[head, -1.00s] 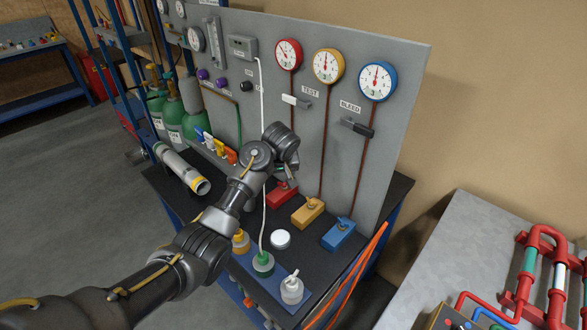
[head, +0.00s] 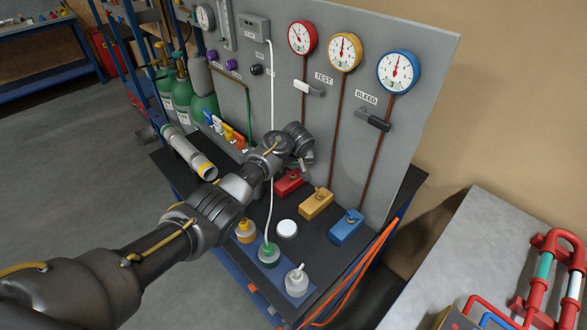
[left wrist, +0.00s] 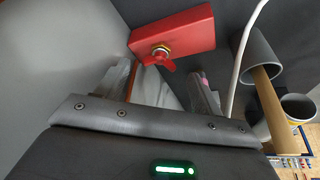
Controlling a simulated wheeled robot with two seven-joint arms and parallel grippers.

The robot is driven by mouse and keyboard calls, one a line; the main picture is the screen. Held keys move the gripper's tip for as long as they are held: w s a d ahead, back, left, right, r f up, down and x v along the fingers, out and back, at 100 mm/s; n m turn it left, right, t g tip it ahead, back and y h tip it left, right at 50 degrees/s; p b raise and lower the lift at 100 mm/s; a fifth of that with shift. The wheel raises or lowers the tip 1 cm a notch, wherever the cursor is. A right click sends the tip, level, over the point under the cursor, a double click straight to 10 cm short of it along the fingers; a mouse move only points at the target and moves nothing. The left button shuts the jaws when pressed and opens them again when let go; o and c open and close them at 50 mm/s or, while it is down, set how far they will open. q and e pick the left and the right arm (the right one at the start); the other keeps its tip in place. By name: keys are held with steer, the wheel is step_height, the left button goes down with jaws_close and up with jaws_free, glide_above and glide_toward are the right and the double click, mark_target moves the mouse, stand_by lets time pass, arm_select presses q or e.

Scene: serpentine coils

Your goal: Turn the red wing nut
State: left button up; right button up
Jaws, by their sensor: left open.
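The red wing nut (left wrist: 161,57) sits on a brass fitting on the face of a red block (left wrist: 190,32) in the left wrist view. The red block also shows in the head view (head: 288,184), at the foot of the grey panel and partly behind my left gripper (head: 304,164). In the left wrist view my left gripper (left wrist: 162,76) is open, with one finger on each side of the wing nut's line. Nothing is between the fingers that I can see as gripped, and I cannot tell whether they touch the nut. My right gripper is out of view.
A yellow block (head: 316,204) and a blue block (head: 346,228) stand to the right of the red one. A white cable (head: 270,130) hangs close to my left gripper. The grey panel (head: 335,140) rises behind. Bottles (head: 296,281) stand in front.

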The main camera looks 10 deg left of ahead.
mark_target(293, 172)
arm_select(q)
steer(key=shift+x, duration=1.1)
steer(key=c, duration=1)
